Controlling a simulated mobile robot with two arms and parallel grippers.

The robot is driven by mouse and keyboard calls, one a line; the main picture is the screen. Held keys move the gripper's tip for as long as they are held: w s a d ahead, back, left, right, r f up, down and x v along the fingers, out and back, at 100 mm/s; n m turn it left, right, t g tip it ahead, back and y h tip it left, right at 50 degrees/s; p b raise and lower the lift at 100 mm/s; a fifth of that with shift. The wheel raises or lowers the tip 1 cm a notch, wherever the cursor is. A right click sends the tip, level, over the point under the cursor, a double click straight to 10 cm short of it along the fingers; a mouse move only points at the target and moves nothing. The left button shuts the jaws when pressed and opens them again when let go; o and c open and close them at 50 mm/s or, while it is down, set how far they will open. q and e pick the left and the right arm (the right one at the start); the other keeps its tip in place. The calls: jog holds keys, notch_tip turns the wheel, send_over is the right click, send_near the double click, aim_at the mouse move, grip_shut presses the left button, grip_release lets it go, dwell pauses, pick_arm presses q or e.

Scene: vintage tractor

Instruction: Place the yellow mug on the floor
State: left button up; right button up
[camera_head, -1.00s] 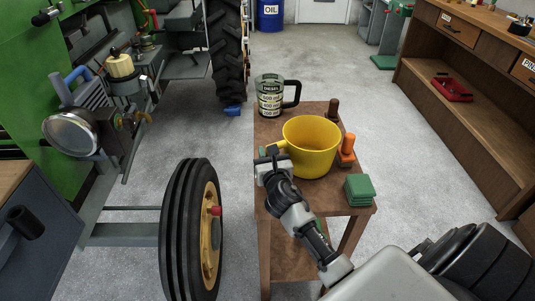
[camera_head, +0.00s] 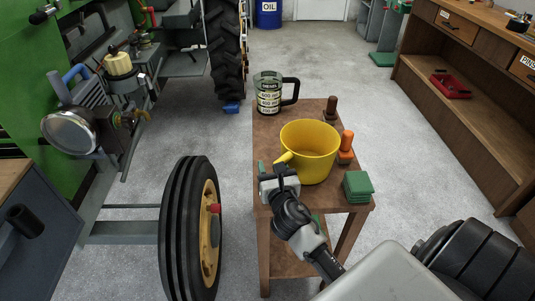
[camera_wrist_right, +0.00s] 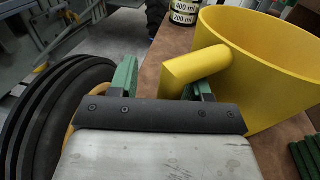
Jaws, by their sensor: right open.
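The yellow mug (camera_head: 313,152) stands upright on a small brown wooden table (camera_head: 265,130), its handle toward the lower left in the head view. My right gripper (camera_head: 275,168) is open at the handle, on the near left side of the mug. In the right wrist view, the handle (camera_wrist_right: 195,67) of the yellow mug (camera_wrist_right: 270,62) lies at the right finger and partly hides its tip. The left finger is apart from it. I cannot tell whether the right finger touches the handle. My left gripper is not in view.
The table also holds a measuring jug (camera_head: 268,93), a brown-handled tool (camera_head: 331,109), an orange-handled tool (camera_head: 346,146) and green blocks (camera_head: 358,186). A tractor wheel (camera_head: 188,230) stands left of it. Grey floor (camera_head: 410,160) is clear between table and workbench (camera_head: 455,110).

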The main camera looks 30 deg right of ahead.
jog(key=v, duration=0.4)
jog(key=shift+s+a, duration=0.1)
jog(key=shift+s, duration=0.15)
jog(key=shift+s+a, duration=0.15)
jog(key=shift+s, duration=0.3)
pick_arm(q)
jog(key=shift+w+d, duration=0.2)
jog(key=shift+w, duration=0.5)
pick_arm(e)
jog(key=o, duration=1)
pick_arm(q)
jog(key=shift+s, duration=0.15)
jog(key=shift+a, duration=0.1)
